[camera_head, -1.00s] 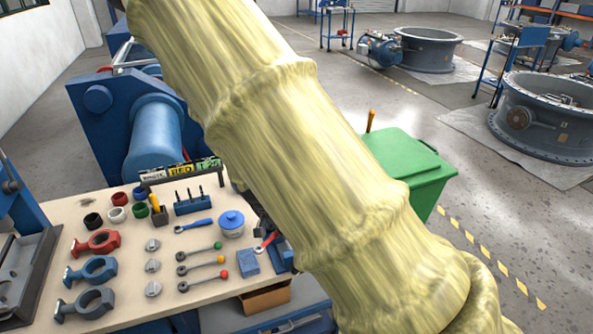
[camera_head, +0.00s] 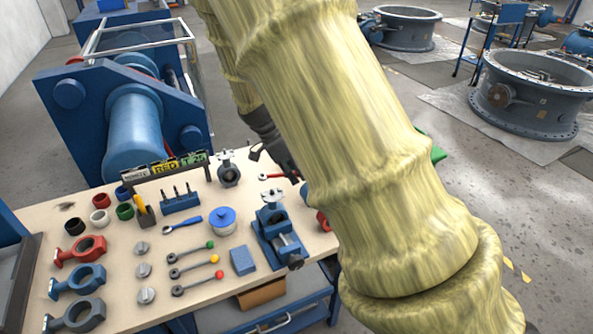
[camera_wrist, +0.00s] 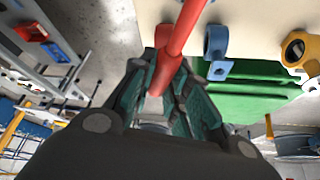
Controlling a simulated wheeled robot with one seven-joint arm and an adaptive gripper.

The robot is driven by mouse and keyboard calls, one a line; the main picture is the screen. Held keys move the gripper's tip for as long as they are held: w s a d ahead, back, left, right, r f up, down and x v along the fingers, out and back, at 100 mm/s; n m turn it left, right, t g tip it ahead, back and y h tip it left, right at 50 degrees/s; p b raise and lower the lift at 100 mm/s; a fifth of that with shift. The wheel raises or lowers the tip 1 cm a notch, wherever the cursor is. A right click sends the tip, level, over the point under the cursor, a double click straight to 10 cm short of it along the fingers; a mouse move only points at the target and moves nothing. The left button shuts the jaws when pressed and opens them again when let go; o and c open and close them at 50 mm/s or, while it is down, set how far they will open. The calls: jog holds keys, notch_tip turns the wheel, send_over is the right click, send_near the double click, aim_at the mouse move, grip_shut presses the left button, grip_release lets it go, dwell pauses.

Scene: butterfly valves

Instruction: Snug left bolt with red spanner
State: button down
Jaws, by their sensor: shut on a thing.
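The red spanner (camera_wrist: 167,72) is between the fingers of my gripper (camera_wrist: 165,88) in the wrist view. Its red shaft runs up out of the top of that view. A small grey valve (camera_head: 229,172) stands on the bench left of my gripper. The left bolt cannot be made out.
A blue vise (camera_head: 275,232) stands at the bench's right side. Blue (camera_wrist: 216,48) and yellow (camera_wrist: 297,48) ring-ended tools lie near the bench edge in the wrist view. A green bin (camera_wrist: 245,85) lies beyond. Several handles and rings crowd the bench (camera_head: 110,255).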

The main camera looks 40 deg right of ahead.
jog(key=shift+f+b, duration=1.45)
jog(key=shift+f, duration=1.2)
jog(key=shift+w+f, duration=0.2)
jog(key=shift+f, duration=0.4)
dwell(1.8)
jog(key=shift+s+a+m+g+y+p, duration=0.15)
jog(key=shift+s+a+m+y+p, duration=0.2)
jog(key=shift+m, duration=0.3)
jog(key=shift+s+a+m+g+y+p, duration=0.2)
jog(key=shift+s+m, duration=0.2)
jog(key=shift+m, duration=0.25)
jog(key=shift+s, duration=0.1)
jog(key=shift+s+a+m, duration=0.25)
jog(key=shift+a+m, duration=0.15)
jog(key=shift+m, duration=0.2)
jog(key=shift+p, duration=0.3)
